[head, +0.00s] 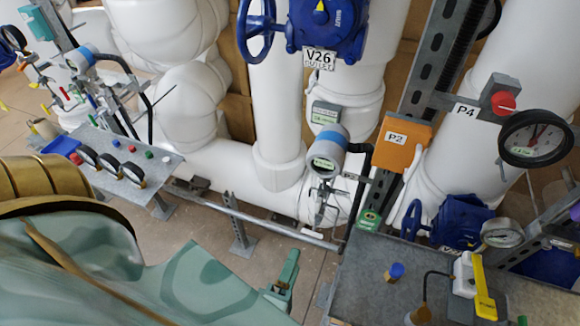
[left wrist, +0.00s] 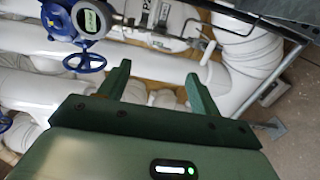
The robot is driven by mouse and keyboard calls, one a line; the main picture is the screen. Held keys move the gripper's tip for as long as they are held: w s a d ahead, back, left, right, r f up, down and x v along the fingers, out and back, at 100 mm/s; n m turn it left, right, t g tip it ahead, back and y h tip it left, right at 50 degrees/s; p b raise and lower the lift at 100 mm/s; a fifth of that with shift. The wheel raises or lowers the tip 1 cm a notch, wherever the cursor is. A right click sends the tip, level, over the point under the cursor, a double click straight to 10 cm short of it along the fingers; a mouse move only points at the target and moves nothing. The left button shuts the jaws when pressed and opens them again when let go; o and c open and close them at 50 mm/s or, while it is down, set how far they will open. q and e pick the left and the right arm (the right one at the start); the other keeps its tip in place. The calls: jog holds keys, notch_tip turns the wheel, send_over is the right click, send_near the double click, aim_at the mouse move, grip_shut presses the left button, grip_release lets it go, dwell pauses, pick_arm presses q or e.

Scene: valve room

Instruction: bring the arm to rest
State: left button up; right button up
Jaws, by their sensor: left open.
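My left arm (head: 100,260), pale teal with a gold joint, fills the lower left of the head view. My left gripper (head: 284,280) shows as a green finger end over the floor at the bottom middle, partly hidden by the arm. In the left wrist view the left gripper (left wrist: 158,85) is open, with its two green fingers apart and nothing held between them. White pipes lie beyond the fingers. My right gripper is in neither view.
A metal shelf (head: 360,290) with valves stands at lower right. A gauge tray (head: 155,170) is at left. A rail (head: 255,222) runs along the floor. White pipes (head: 275,90) and the V26 valve (head: 335,25) stand behind. Some floor (head: 220,255) is clear.

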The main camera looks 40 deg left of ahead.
pick_arm(q)
jog(key=shift+s+d, duration=0.15)
jog(key=shift+s, duration=0.4)
